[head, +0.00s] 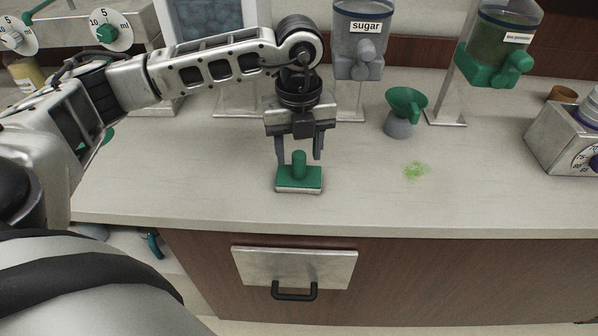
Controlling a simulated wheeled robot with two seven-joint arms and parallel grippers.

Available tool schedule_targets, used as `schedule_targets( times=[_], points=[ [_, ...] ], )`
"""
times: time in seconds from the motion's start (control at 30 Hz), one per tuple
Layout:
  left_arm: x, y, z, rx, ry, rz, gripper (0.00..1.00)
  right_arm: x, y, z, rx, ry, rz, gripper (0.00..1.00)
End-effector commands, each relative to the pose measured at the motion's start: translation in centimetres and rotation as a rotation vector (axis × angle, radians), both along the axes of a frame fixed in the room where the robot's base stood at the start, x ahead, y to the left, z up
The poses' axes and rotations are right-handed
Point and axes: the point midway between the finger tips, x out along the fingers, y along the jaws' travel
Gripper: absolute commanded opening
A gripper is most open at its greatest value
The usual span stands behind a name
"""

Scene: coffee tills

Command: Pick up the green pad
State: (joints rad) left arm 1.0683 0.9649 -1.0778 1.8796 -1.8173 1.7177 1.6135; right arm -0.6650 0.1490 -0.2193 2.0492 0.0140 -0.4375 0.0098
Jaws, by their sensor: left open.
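The green pad (299,177) lies on the counter near its front edge. It has a flat green top with an upright green knob and a pale underside. My left gripper (299,152) is directly above it, pointing down, with its two fingers apart on either side of the knob. Whether the fingers touch the knob cannot be told. My right gripper does not show.
A green powder spill (415,171) lies on the counter to the right. A green funnel (406,104), a sugar dispenser (360,40) and a green-powder dispenser (497,45) stand behind. A metal box with a dial (566,138) is at the right.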

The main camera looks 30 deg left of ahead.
Motion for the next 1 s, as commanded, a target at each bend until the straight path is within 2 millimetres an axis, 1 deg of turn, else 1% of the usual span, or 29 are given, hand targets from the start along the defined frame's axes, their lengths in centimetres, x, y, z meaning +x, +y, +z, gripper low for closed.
schedule_targets(
  times=[0.03, 0.17, 0.4, 0.43, 0.47, 0.5, 0.6, 0.87, 1.0],
  points=[
    [-0.1, 0.0, -0.7, 0.001, 0.004, 0.001, 0.49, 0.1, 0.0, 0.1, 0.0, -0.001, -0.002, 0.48],
    [0.0, 0.0, -1.8, 0.001, 0.001, 0.001, 0.49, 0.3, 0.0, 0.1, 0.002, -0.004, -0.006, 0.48],
    [0.0, 0.0, -2.1, 0.0, 0.0, 0.0, 0.49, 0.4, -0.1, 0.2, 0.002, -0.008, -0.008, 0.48],
    [0.0, 0.0, -2.1, 0.0, 0.0, 0.0, 0.44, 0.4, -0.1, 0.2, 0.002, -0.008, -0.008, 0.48],
    [0.0, 0.0, -2.1, 0.0, 0.0, 0.0, 0.35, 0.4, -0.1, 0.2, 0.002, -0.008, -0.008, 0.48],
    [0.0, 0.0, -2.1, 0.0, 0.0, 0.0, 0.24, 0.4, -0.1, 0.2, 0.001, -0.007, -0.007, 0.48],
    [0.0, 0.0, -2.0, 0.0, 0.0, 0.0, 0.0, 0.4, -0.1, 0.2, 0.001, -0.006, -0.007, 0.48],
    [0.0, 0.0, -2.0, -0.001, -0.001, 0.0, 0.0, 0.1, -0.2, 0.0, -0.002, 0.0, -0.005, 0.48],
    [0.1, 0.0, -1.5, -0.001, -0.002, 0.0, 0.0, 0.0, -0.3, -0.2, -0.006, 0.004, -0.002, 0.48]
  ],
)
